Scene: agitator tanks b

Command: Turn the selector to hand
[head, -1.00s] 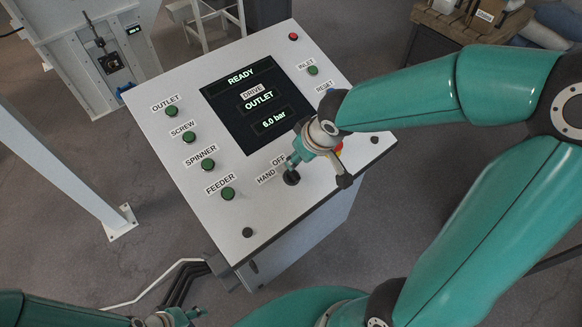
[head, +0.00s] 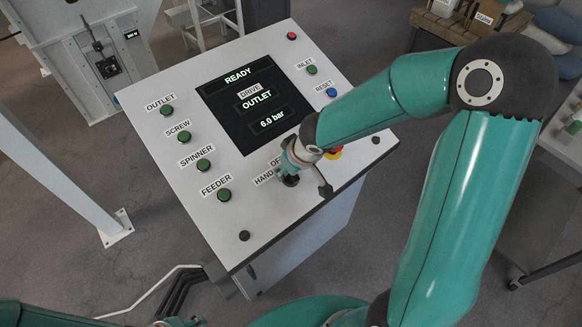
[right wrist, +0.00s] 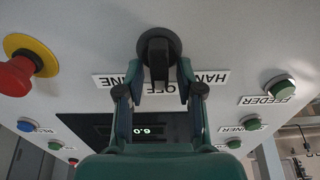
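The selector is a black round knob with a raised bar; it shows in the right wrist view (right wrist: 158,52) and partly in the head view (head: 291,181). Its bar points toward the middle label, OFF, between HAND and a third label ending in INE. My right gripper (right wrist: 160,72) is open, with one fingertip on each side of the bar and a gap visible on both sides. In the head view the right gripper (head: 287,170) is at the selector, largely covered by my wrist. My left gripper (head: 178,322) barely shows at the bottom edge; its fingers are unclear.
The sloped panel (head: 195,232) carries a screen (head: 250,100) reading READY. Green buttons, such as FEEDER (head: 224,195), line its left side. A red emergency stop (right wrist: 18,75) on a yellow base is near my right gripper. A blue RESET button (head: 332,92) sits at the right.

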